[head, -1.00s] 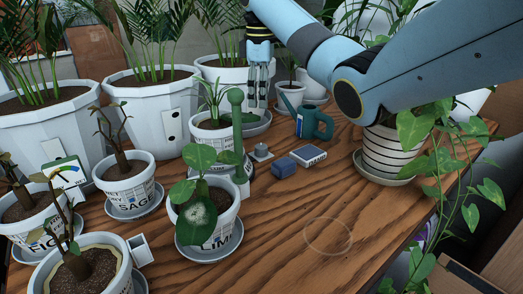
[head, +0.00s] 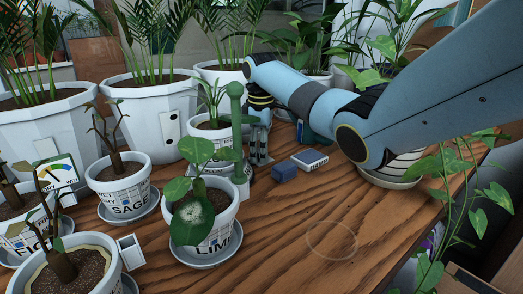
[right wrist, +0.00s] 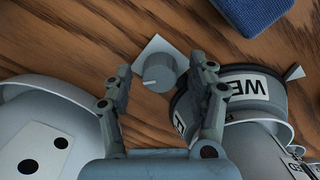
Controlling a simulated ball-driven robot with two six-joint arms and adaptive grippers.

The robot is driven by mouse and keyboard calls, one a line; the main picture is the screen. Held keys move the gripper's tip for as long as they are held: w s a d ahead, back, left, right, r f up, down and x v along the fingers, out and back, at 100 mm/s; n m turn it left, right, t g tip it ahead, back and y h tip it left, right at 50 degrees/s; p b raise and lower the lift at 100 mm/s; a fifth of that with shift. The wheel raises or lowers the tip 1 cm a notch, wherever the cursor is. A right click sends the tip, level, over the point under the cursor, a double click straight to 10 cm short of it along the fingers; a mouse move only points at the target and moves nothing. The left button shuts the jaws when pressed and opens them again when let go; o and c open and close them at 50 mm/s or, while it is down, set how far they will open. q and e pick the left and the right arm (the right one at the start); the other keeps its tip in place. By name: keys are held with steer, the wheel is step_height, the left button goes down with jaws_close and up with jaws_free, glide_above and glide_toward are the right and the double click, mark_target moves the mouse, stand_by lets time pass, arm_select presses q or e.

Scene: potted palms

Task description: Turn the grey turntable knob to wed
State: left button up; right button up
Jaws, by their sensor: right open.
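The grey knob (right wrist: 158,72) is a short round cylinder on a pale square plate (right wrist: 150,47) on the wooden table. My right gripper (right wrist: 162,70) is open, with one finger on each side of the knob, apparently apart from it. In the head view my right gripper (head: 259,160) points down and hides most of the knob. Right of the knob in the wrist view is a grey drum (right wrist: 212,85) with white labels; one reads "WE", the rest of it not readable. A small pale triangular pointer (right wrist: 295,72) lies beside the drum. My left gripper is not in view.
Pots crowd the left, with the lime pot (head: 203,220) in front. A white pot (right wrist: 45,130) stands close to the left finger. The front right tabletop is clear.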

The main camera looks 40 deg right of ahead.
steer(key=c, duration=1.1)
steer(key=shift+r+m+p, duration=0.2)
steer(key=shift+m+p, duration=0.1)
steer(key=shift+p, duration=0.45)
steer(key=shift+c, duration=0.2)
steer(key=m+p, duration=0.3)
steer(key=shift+a+r+p, duration=0.1)
steer(key=shift+p, duration=0.3)
steer(key=m+p, duration=0.1)
steer(key=m, duration=0.1)
steer(key=shift+m+p, duration=0.3)
steer(key=shift+p, duration=0.1)
steer(key=shift+f+m+g+p, duration=0.15)
steer(key=shift+m+p, duration=0.2)
steer(key=shift+m, duration=0.6)
steer(key=shift+f+m+g+p, duration=0.15)
steer(key=shift+m+p, duration=0.15)
steer(key=shift+m, duration=0.65)
